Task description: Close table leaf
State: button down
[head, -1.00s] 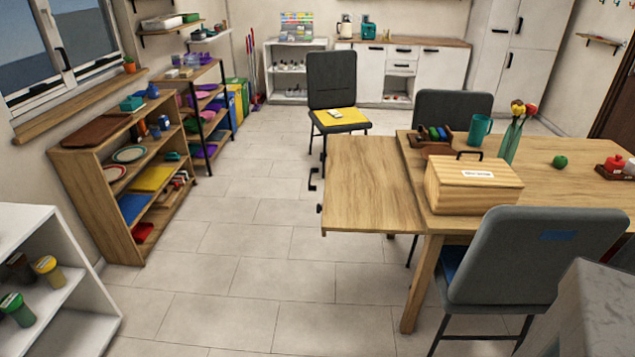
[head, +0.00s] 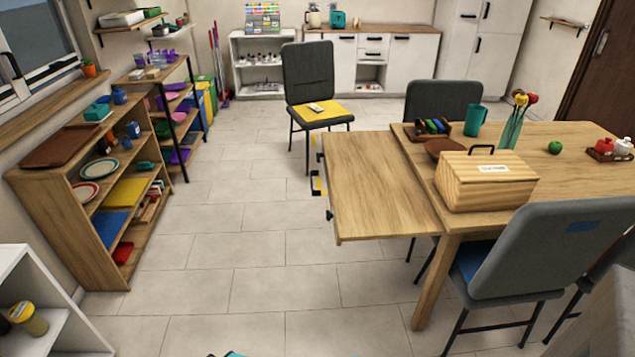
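The table leaf (head: 375,190) is a flat wooden panel. It sticks out level from the left end of the wooden table (head: 570,150), with dark brackets or catches (head: 319,183) along its outer left edge. A wooden box with a dark handle (head: 485,181) stands on the table just right of the leaf, close to the seam. The leaf's top is bare. My gripper is not clearly in view; only small teal and dark bits show at the bottom edge of the head view, and I cannot tell what they are.
A grey chair (head: 545,255) stands at the table's near side, another (head: 443,103) at its far side. A chair with a yellow seat (head: 322,113) stands beyond the leaf. Open shelves (head: 62,195) line the left wall. The tiled floor (head: 235,240) left of the leaf is clear.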

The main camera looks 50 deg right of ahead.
aim_at(375, 193)
jog(key=z, duration=0.15)
jog(key=i, duration=0.95)
jog(key=u, duration=0.15)
